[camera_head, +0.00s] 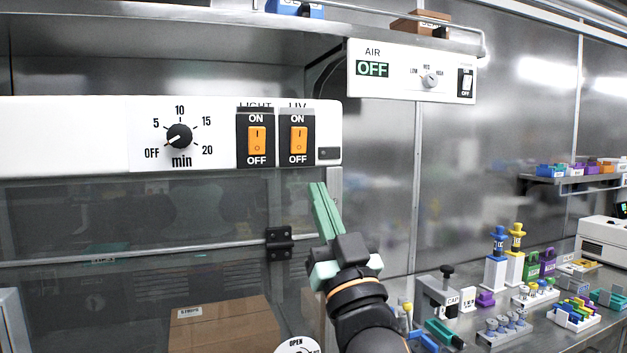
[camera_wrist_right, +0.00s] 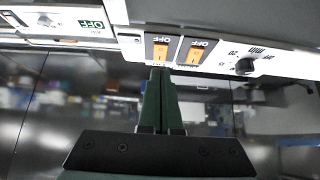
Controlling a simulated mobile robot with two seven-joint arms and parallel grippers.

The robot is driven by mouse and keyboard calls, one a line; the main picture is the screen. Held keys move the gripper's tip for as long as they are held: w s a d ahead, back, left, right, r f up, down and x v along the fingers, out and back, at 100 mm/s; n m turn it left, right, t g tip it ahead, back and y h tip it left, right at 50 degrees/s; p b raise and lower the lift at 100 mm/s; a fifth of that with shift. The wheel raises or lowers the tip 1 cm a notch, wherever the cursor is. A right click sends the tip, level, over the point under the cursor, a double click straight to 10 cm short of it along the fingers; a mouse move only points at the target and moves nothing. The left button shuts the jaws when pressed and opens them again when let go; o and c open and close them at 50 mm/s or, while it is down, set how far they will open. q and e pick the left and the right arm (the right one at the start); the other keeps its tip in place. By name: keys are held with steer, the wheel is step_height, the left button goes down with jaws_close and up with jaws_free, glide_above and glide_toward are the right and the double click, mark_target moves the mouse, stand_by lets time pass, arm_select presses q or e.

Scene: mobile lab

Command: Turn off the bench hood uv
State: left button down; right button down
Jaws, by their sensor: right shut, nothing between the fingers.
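The UV switch (camera_head: 299,141) is an orange rocker in a black plate marked ON above and OFF below, at the right of the white hood panel (camera_head: 215,110). The same-looking LIGHT switch (camera_head: 257,140) sits just left of it. My right gripper (camera_head: 318,186) has green fingers, shut and empty, pointing up just below and right of the UV switch. In the right wrist view the fingertips (camera_wrist_right: 159,72) lie just under the UV switch (camera_wrist_right: 160,51) in the picture; I cannot tell if they touch. The LIGHT switch (camera_wrist_right: 192,53) is beside it. My left gripper is not in view.
A timer knob (camera_head: 179,136) is left of the switches. An AIR control box (camera_head: 412,72) reading OFF hangs to the right. Below is the hood's glass front (camera_head: 120,215). Racks and coloured lab items (camera_head: 505,325) stand on the bench at right.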

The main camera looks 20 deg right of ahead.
steer(key=s+f, duration=0.1)
steer(key=f, duration=0.1)
steer(key=s+f+b, duration=0.1)
steer(key=shift+s+f, duration=0.3)
steer(key=shift+f, duration=0.1)
step_height(320, 180, down, 32)
steer(key=w+n+g+y+p, duration=0.1)
steer(key=w+n+g+p, duration=0.15)
steer(key=g, duration=0.65)
steer(key=s+f+g+p, duration=0.3)
steer(key=s+f+g, duration=0.4)
steer(key=s+f, duration=1.6)
step_height(320, 180, down, 3)
steer(key=shift+s+d+m, duration=0.25)
steer(key=shift+s+m, duration=0.15)
steer(key=shift+m, duration=0.05)
